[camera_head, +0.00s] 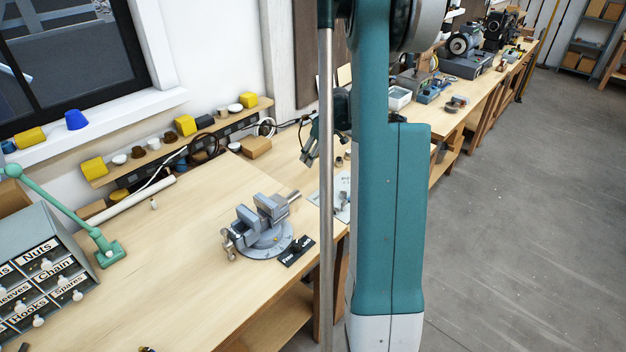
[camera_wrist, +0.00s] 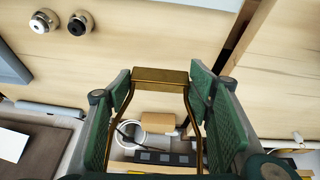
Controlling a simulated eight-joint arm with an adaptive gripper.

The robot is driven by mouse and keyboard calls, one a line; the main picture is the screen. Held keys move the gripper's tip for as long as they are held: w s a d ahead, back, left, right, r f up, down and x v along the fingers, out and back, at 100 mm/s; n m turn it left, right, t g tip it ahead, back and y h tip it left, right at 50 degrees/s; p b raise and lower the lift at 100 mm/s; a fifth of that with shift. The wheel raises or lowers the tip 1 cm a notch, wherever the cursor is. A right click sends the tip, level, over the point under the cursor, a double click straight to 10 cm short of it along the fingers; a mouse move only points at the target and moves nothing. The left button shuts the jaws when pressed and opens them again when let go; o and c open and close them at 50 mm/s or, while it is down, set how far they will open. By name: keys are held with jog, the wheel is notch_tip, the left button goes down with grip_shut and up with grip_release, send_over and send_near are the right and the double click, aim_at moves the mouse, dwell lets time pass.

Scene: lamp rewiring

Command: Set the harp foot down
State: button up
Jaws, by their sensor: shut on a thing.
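The harp foot (camera_wrist: 162,76) is a brass, U-shaped piece with a flat bar and two bent legs. In the wrist view it sits between the green-padded fingers of my gripper (camera_wrist: 160,88), which is shut on it. The bar spans between the fingertips and the legs run back toward the palm. The pale wooden bench lies beyond it; I cannot tell the gap between them. In the head view my gripper (camera_head: 311,146) shows over the far part of the bench (camera_head: 180,250), partly hidden by my own arm. The harp foot cannot be made out there.
A grey vise (camera_head: 262,228) stands on the bench, with a black labelled tray (camera_head: 297,251) beside it. A light mat (camera_head: 342,207) with parts is partly hidden. A drawer cabinet (camera_head: 45,262) and green lamp arm (camera_head: 70,215) stand left. The bench's left middle is mostly clear.

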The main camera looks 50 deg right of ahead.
jog(key=shift+s+d+f, duration=0.2)
jog(key=shift+s+d, duration=0.35)
jog(key=shift+d, duration=0.2)
send_over(316, 179)
jog(key=s, duration=0.1)
jog(key=shift+s+f, duration=0.1)
jog(key=shift+f, duration=3)
jog(key=shift+f, duration=1.9)
jog(key=shift+s+f+b, duration=0.1)
jog(key=shift+f+b, duration=0.4)
jog(key=shift+b, duration=0.25)
